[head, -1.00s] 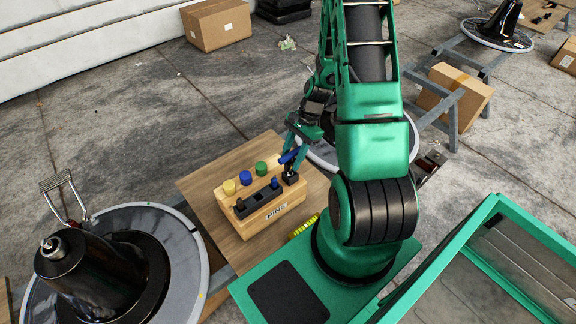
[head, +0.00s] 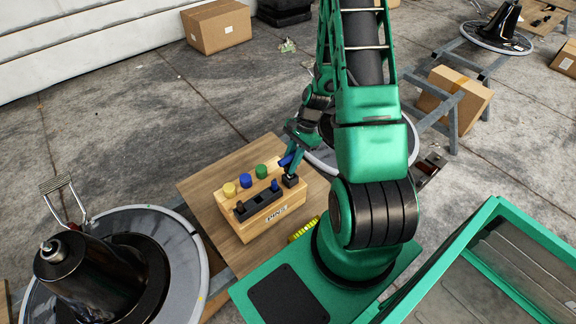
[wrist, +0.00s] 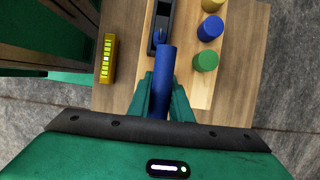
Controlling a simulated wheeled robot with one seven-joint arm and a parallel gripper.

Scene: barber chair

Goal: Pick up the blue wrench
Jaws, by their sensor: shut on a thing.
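The blue wrench (wrist: 165,75) shows in the wrist view as a plain blue bar between my two green fingers. My gripper (wrist: 164,92) is shut on it. In the head view the wrench (head: 286,160) is a short, tilted blue piece at my gripper (head: 291,161), over the right end of a wooden block marked PINS (head: 272,215). A small black piece (head: 291,181) shows just below the fingers. I cannot tell whether the wrench touches the block. My fingers hide part of the wrench.
Yellow (head: 229,189), blue (head: 245,180) and green (head: 261,171) pins stand on the block, beside a black holder (head: 253,205). The block sits on a wooden board (head: 205,185). A yellow item (head: 304,229) lies near my base. A round-based black stand (head: 110,270) is at left.

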